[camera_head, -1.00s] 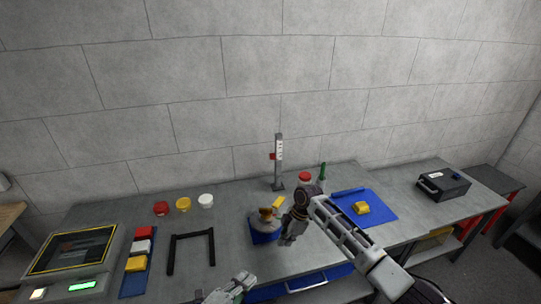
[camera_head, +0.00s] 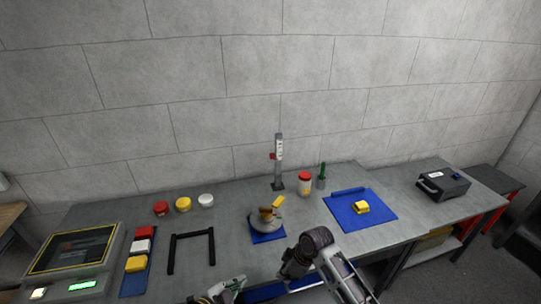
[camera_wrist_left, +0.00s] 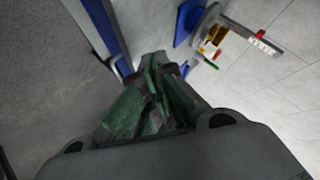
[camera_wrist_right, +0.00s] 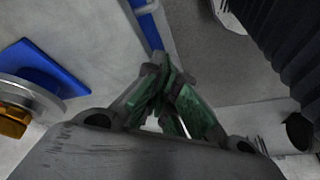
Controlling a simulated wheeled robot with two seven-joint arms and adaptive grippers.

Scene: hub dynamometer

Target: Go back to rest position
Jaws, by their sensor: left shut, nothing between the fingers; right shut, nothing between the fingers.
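My left gripper (camera_head: 228,290) is at the bottom of the head view, near the table's front edge. Its fingers are shut with nothing between them in the left wrist view (camera_wrist_left: 155,100). My right arm comes in at the lower right of the head view, in front of the table; its fingers are hidden there. In the right wrist view the right gripper (camera_wrist_right: 165,90) is shut and empty. The hub device (camera_head: 264,219), a round metal part with a yellow handle, sits on a blue mat (camera_head: 268,237) behind both grippers, apart from them.
The table (camera_head: 225,255) holds a black frame (camera_head: 172,256), several colored blocks, three jars, a red-lidded bottle (camera_head: 304,183), a green-topped item (camera_head: 321,177) and a gauge stand (camera_head: 278,160). A blue mat (camera_head: 375,218) bears a yellow block (camera_head: 361,207). A black box (camera_head: 443,185) stands right.

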